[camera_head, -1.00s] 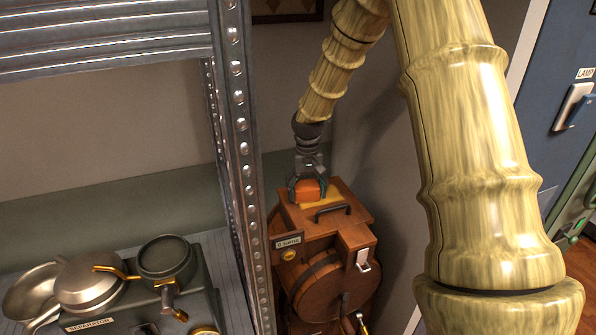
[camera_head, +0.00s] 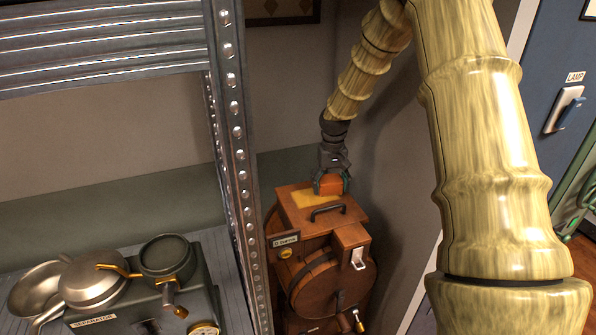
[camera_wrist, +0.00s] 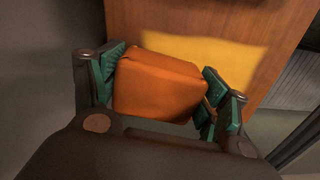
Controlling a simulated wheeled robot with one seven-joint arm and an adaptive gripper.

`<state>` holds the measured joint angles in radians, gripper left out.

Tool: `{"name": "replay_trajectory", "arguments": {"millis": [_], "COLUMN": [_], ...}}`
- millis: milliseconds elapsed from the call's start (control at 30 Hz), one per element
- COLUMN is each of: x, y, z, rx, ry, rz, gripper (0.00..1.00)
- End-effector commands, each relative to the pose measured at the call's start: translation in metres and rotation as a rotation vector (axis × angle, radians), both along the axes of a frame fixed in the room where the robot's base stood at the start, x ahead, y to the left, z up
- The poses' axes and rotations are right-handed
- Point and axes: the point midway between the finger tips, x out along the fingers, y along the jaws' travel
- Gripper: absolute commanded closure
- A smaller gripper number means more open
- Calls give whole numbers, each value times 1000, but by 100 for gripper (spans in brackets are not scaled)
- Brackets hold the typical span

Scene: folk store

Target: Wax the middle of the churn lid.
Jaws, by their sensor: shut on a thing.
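The wooden churn (camera_head: 318,275) stands in the corner beyond the metal rack. Its flat wooden lid (camera_head: 289,219) has a dark handle (camera_head: 328,210) at the front. A yellow patch (camera_head: 312,199) lies on the lid's middle; it also shows in the wrist view (camera_wrist: 195,55). My gripper (camera_head: 331,183) is shut on an orange block (camera_head: 330,186), at the back right part of the lid, beside the yellow patch. In the wrist view the orange block (camera_wrist: 158,88) sits between the green finger pads. I cannot tell whether its underside touches the lid.
A metal rack post (camera_head: 238,160) stands left of the churn. A separator (camera_head: 130,280) with metal bowls sits on the left. A wall is close behind and right of the churn. A lamp switch (camera_head: 565,108) is on the blue panel at right.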

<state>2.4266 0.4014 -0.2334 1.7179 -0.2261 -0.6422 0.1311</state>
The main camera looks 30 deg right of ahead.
Motion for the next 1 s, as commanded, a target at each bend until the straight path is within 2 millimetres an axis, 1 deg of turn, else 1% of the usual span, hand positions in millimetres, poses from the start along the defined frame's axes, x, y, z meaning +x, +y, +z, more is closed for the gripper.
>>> {"name": "replay_trajectory", "arguments": {"millis": [100, 300, 333, 433, 467, 600, 1000], "x": [1, 3, 5, 5, 6, 8, 6], "y": [-9, -22, -19, -8, -5, 10, 41], "z": [0, 2, 6, -2, 2, 0, 1], "rx": [0, -1, -1, 0, 0, -1, 1], "ry": [0, 1, 2, 2, 1, 1, 2], "rz": [2, 8, 13, 14, 14, 17, 10], "gripper": [59, 59, 59, 59, 59, 59, 59]}}
